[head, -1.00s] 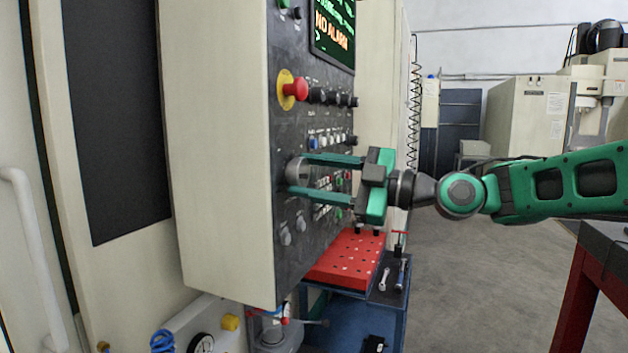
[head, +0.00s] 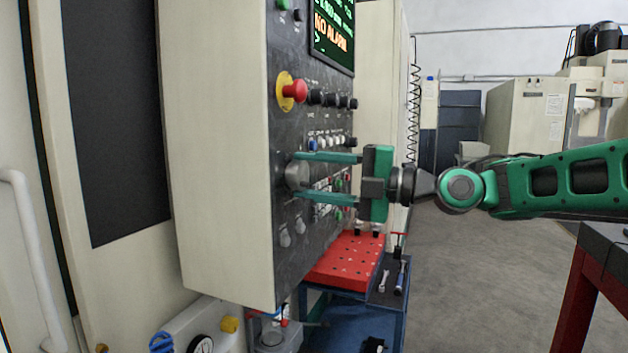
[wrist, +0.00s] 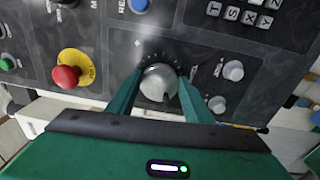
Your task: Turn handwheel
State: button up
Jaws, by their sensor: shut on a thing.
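The handwheel (head: 297,173) is a round grey knob on the dark control panel (head: 288,255). In the wrist view the handwheel (wrist: 159,83) shows as a silver disc with a dark dial ring around its far side. My gripper (head: 302,176) reaches it from the right, with one green finger above and one below. In the wrist view my gripper's fingers (wrist: 158,88) lie on either side of the handwheel, shut on it. The finger contact is partly hidden by the fingers themselves.
A red emergency stop (head: 294,90) on a yellow base sits above the handwheel. Black knobs and small buttons line the panel beside my gripper. Two pale knobs (head: 285,237) are below. A red plate (head: 346,258) on a blue cart stands under my arm.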

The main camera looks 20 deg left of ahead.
jog(key=shift+w+f, duration=0.15)
jog(key=shift+f, duration=0.1)
dwell(0.3)
jog(key=o, duration=1)
jog(key=shift+o, duration=0.2)
jog(key=shift+r, duration=0.1)
jog(key=shift+d, duration=0.1)
jog(key=d, duration=1)
jog(key=shift+d+f, duration=0.3)
